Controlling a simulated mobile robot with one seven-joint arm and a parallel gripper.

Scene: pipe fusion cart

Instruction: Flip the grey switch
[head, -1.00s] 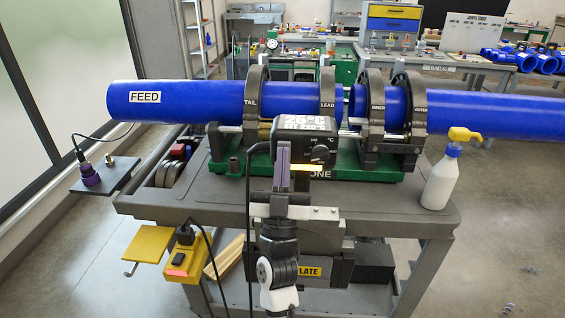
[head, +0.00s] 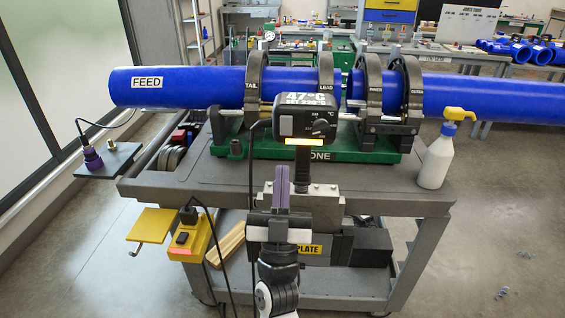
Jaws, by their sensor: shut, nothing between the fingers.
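My gripper (head: 282,180) has purple-grey fingers pressed together, pointing up, with nothing between them. It is just below and in front of the black heater control box (head: 304,118), left of the box's dark handle; whether it touches is not clear. The box's display reads 47°C, with a dial at its right and a lit yellow strip along its lower edge. A yellow power box (head: 190,242) hangs off the cart's left front, with a dark rocker switch (head: 182,238) and a red lit patch below it. I cannot clearly make out a grey switch.
Blue pipes (head: 185,86) sit in dark clamps over the green base on the grey cart (head: 190,182). A yellow hook plate (head: 150,225) juts out at left. Black cables hang by the power box and control box.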

